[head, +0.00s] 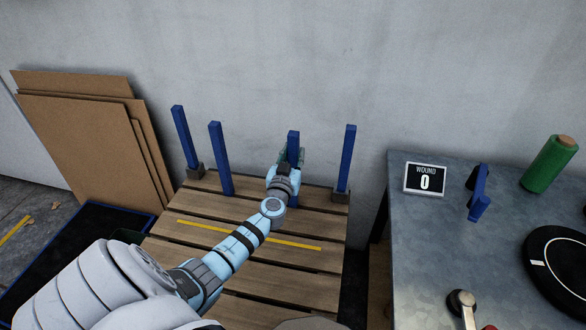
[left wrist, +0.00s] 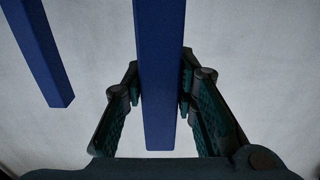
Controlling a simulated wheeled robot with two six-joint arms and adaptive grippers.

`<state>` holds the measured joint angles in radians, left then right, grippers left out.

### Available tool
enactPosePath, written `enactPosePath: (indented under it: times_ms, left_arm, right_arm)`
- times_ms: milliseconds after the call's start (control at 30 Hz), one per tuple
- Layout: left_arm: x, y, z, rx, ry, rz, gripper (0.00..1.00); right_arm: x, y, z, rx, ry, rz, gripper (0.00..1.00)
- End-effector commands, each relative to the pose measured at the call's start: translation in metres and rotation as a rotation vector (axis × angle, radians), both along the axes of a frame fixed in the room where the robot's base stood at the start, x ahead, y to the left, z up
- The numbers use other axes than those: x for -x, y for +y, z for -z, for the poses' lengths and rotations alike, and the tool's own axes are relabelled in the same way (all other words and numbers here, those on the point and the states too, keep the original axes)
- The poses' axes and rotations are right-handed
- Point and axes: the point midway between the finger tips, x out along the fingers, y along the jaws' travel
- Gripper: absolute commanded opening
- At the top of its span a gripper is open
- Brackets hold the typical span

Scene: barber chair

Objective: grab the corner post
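A blue square post (head: 293,148) rises at the back of the wooden pallet, right of the middle. My left gripper (head: 292,158) reaches it from the front, with one finger on each side. In the left wrist view, this post (left wrist: 160,75) runs between the fingers of the left gripper (left wrist: 161,90), and both finger pads lie against its sides. The gripper looks shut on it. The post appears upright; its lower part is hidden behind my gripper and arm. My right gripper does not show.
Other blue posts stand at the left (head: 184,138), left of middle (head: 221,160) and right (head: 346,160). The slatted pallet (head: 190,248) has a yellow strip. A metal table (head: 430,245) at right carries a WOUND 0 display (head: 425,178) and green roll (head: 549,166). Cardboard sheets (head: 80,135) lean at left.

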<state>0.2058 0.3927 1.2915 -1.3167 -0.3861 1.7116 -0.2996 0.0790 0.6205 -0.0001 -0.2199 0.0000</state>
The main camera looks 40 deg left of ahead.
Motion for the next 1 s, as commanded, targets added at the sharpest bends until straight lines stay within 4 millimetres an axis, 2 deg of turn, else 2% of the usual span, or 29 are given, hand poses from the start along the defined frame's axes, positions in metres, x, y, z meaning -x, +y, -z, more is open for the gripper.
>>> enactPosePath:
  times_ms: [33, 100, 133, 500, 667, 767, 867, 1000]
  left_arm:
    - [0.000, 0.000, 0.000, 0.000, 0.000, 0.000, 0.13]
    - [0.000, 0.000, 0.000, 0.000, 0.000, 0.000, 0.02]
    - [0.000, 0.000, 0.000, 0.000, 0.000, 0.000, 0.00]
    - [0.000, 0.000, 0.000, 0.000, -0.001, 0.000, 0.00]
    - [0.000, 0.000, -0.011, -0.001, -0.002, 0.000, 0.00]
    - [0.000, 0.000, -0.028, -0.001, -0.003, 0.001, 0.00]
    - [0.000, 0.000, -0.057, -0.002, -0.004, 0.000, 0.00]
    - [0.000, 0.000, -0.117, -0.002, -0.006, 0.001, 0.00]
  right_arm:
    - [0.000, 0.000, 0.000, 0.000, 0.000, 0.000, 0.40]
    - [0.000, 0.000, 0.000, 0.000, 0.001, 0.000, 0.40]
    - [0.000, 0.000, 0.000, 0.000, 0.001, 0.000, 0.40]
    - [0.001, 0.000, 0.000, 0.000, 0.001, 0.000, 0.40]
    - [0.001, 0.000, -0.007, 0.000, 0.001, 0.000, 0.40]
    - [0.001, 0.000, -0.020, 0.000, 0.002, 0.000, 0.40]
    - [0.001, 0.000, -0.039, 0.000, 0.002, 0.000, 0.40]
    - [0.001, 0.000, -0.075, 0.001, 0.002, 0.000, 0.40]
